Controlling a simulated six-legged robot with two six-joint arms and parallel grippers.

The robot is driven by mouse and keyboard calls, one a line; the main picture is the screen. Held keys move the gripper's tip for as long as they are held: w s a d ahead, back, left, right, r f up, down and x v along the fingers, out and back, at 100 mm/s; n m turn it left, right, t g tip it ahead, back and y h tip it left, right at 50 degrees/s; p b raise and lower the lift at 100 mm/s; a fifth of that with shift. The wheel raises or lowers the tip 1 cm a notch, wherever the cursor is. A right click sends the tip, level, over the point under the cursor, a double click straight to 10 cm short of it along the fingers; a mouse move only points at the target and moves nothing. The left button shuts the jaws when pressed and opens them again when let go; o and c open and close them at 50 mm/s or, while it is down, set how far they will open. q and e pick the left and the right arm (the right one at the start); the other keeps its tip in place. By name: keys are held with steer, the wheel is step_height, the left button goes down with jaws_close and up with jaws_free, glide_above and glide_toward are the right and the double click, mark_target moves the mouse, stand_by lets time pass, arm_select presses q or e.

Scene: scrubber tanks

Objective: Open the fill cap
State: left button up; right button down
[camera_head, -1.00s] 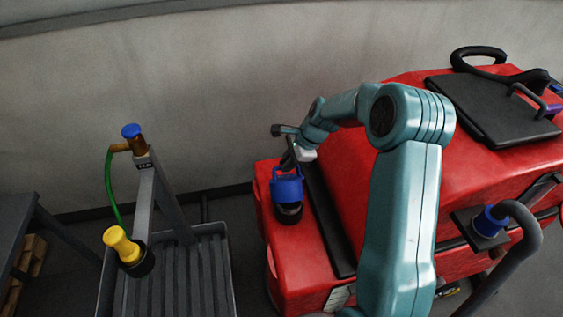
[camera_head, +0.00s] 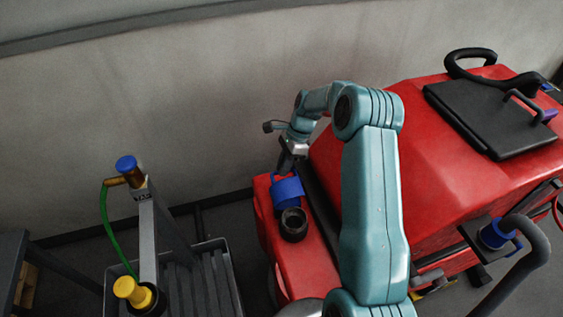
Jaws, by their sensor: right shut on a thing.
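The blue fill cap (camera_head: 287,192) is at the front left of the red scrubber machine (camera_head: 430,180). It is tilted up and stands behind the black filler neck (camera_head: 293,225), whose round mouth shows open. My right gripper (camera_head: 287,168) is shut on the blue fill cap at its upper edge; the fingertips are partly hidden. My right arm reaches over the machine from the lower middle of the view. My left gripper is not in view.
A tap stand with a blue knob (camera_head: 126,163) and a green hose (camera_head: 105,220) stands at left over a grey basin (camera_head: 215,270). A yellow nozzle (camera_head: 132,291) is below. A black lid (camera_head: 490,120) lies on the machine. A wall is behind.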

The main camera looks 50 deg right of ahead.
steer(key=shift+w+d+f+m+g+y+b, duration=0.2)
steer(key=shift+w+d+f+g+y+b, duration=0.3)
steer(key=shift+w+f+g+b, duration=0.3)
steer(key=shift+w+d+f+m+g+y+b, duration=0.2)
steer(key=shift+w+d+f+g+y+b, duration=0.35)
steer(key=shift+b, duration=0.35)
steer(key=shift+w, duration=0.15)
steer(key=c, duration=1.1)
jaws_free()
steer(key=shift+c, duration=0.2)
steer(key=shift+r, duration=0.1)
steer(key=shift+w, duration=0.1)
steer(key=shift+r, duration=0.2)
